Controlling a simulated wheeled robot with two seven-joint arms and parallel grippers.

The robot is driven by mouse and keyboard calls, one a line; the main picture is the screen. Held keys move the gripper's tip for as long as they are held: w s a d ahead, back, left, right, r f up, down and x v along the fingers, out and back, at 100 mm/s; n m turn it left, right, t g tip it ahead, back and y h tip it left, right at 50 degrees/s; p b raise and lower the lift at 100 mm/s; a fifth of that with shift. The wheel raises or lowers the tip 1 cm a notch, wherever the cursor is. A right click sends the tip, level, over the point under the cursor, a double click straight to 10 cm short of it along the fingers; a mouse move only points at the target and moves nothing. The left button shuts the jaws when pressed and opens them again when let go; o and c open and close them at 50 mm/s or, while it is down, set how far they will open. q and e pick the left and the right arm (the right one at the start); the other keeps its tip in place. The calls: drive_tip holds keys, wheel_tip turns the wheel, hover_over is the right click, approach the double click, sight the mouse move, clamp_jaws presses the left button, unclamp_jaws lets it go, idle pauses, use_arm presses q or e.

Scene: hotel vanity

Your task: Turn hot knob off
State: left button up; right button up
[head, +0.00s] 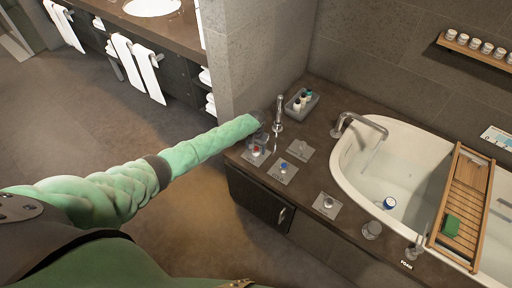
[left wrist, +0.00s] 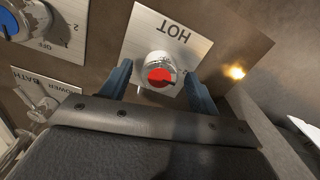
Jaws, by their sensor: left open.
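The hot knob (left wrist: 158,72) is a silver knob with a red cap on a white plate (left wrist: 171,27) lettered HOT, in the left wrist view. In the head view its red cap (head: 257,149) shows at the end of my left arm. My left gripper (left wrist: 160,88) is open, with one dark blue finger on each side of the knob. I cannot tell whether the fingers touch it. A small pointer sticks out at the knob's lower left in the wrist view. My right gripper is not in view.
The blue-capped knob (head: 284,165) sits close beside the hot knob; it also shows in the left wrist view (left wrist: 22,20). A shower/bath lever (left wrist: 42,100) is near. A grey caddy of bottles (head: 301,102) and a bathtub (head: 362,160) stand beyond.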

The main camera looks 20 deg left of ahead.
use_arm(q)
drive_tip(key=c, duration=1)
